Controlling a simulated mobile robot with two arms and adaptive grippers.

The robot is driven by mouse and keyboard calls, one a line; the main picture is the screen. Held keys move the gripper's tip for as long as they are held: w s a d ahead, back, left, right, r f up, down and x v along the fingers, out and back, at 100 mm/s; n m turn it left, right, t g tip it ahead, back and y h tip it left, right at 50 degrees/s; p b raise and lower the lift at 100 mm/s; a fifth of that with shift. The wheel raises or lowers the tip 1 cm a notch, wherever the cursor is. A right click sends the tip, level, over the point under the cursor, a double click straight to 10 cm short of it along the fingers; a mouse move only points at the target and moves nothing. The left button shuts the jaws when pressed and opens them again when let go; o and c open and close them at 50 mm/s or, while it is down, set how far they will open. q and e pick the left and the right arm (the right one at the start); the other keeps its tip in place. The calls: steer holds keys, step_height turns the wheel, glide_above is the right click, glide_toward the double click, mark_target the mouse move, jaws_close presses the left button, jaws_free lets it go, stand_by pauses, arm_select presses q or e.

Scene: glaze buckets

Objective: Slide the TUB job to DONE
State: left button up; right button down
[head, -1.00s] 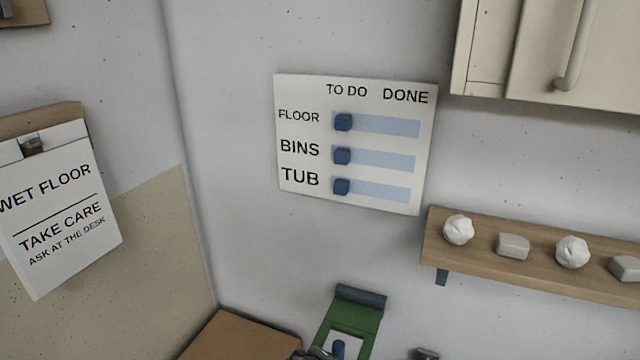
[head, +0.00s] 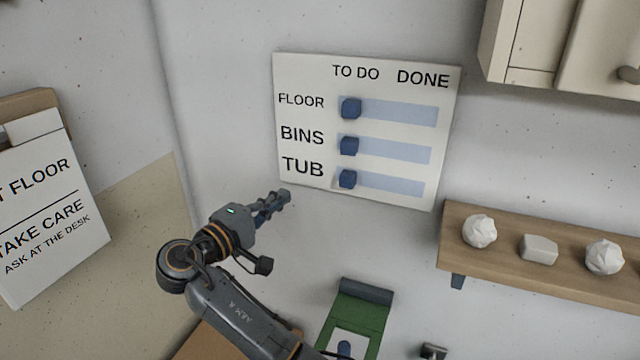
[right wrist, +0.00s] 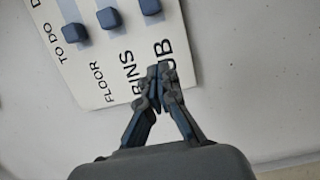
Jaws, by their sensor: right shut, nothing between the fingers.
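The job board (head: 310,65) hangs on the wall with FLOOR, BINS and TUB rows under TO DO and DONE. The TUB slider (head: 347,179) is a dark blue knob at the TO DO end of its pale blue track (head: 395,187). My right gripper (head: 284,196) is shut and empty, just below and left of the TUB row, apart from the knob. In the right wrist view its closed fingertips (right wrist: 159,72) overlap the board's lettering, and the TUB knob (right wrist: 150,6) shows at the top edge. My left gripper is not in view.
The FLOOR knob (head: 350,108) and BINS knob (head: 348,145) also sit at the TO DO end. A wooden shelf (head: 560,265) with white lumps is at right, below a cabinet (head: 530,45). A green object (head: 357,312) stands below the board.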

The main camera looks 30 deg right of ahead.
mark_target(348, 179)
steer(key=p+x, duration=0.4)
steer(key=x, duration=0.6)
steer(key=shift+w+d+r, duration=0.1)
steer(key=shift+d+r, duration=0.1)
steer(key=shift+d, duration=0.1)
steer(key=s+d+p, duration=0.1)
steer(key=s+p, duration=0.1)
steer(key=shift+s+d+f, duration=0.1)
steer(key=shift+s+d, duration=0.5)
steer(key=shift+s, duration=0.1)
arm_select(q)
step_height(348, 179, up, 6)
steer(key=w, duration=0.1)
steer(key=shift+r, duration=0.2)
arm_select(e)
steer(key=shift+f, duration=0.1)
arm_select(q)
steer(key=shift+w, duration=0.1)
arm_select(e)
steer(key=shift+w, duration=0.15)
